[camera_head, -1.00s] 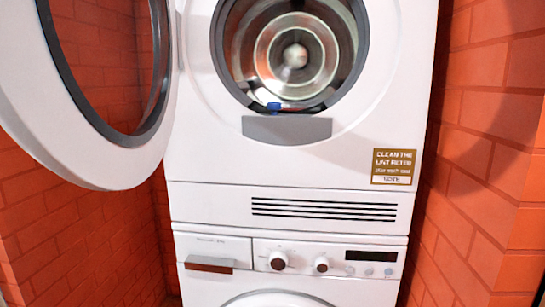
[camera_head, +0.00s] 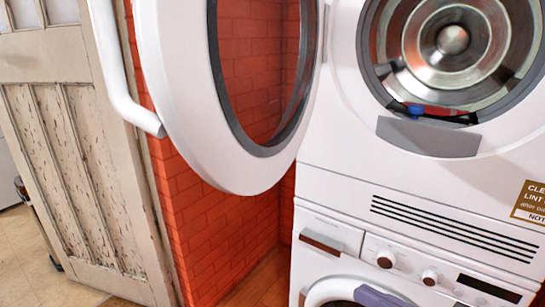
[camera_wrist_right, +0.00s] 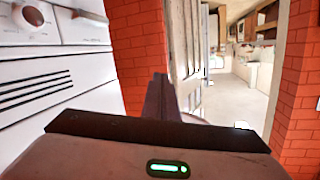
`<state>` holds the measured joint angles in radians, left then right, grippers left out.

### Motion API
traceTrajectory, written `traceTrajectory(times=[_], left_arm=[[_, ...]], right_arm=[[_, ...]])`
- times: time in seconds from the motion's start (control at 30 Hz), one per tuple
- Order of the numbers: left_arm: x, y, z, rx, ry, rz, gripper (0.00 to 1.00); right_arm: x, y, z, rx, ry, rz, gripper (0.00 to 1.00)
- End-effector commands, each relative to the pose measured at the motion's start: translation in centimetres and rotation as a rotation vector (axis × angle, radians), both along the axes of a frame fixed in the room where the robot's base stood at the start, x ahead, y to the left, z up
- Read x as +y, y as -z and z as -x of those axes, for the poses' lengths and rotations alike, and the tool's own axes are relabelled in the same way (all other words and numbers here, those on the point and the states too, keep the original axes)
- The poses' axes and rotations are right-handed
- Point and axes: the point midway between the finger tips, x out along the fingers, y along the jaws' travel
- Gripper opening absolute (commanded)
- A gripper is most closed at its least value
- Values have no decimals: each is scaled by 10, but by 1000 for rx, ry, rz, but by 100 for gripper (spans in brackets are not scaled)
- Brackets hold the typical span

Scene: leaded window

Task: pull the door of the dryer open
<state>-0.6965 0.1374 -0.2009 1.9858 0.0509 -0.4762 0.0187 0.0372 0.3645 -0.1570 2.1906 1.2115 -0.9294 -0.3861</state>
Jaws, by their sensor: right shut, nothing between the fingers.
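The dryer (camera_head: 340,165) is the upper white machine, at the right in the head view. Its round white door (camera_head: 180,110) with a grey-rimmed glass stands wide open, swung out to the left. The drum (camera_head: 440,45) shows through the opening. In the right wrist view my right gripper (camera_wrist_right: 160,82) is shut and empty. My left gripper is not in view.
A washing machine (camera_head: 345,250) stands under the dryer. A red brick wall (camera_head: 205,225) is behind the open door. A worn cream panelled door (camera_head: 80,170) stands at the left, with tiled floor (camera_head: 30,255) beyond. The right wrist view shows an open doorway to a kitchen (camera_wrist_right: 240,85).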

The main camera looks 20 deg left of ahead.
Motion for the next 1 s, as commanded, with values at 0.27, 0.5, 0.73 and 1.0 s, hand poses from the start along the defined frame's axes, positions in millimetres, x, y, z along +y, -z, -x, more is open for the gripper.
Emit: traceTrajectory(times=[0.27,0.5,0.73,1.0], left_arm=[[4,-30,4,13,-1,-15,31],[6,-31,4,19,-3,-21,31],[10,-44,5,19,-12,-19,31],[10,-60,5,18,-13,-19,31]], right_arm=[[19,-182,51,-274,-372,-56,0],[32,-201,63,-312,-435,-66,0],[77,-204,56,-309,-435,-71,0],[131,-203,47,-307,-433,-71,0]])
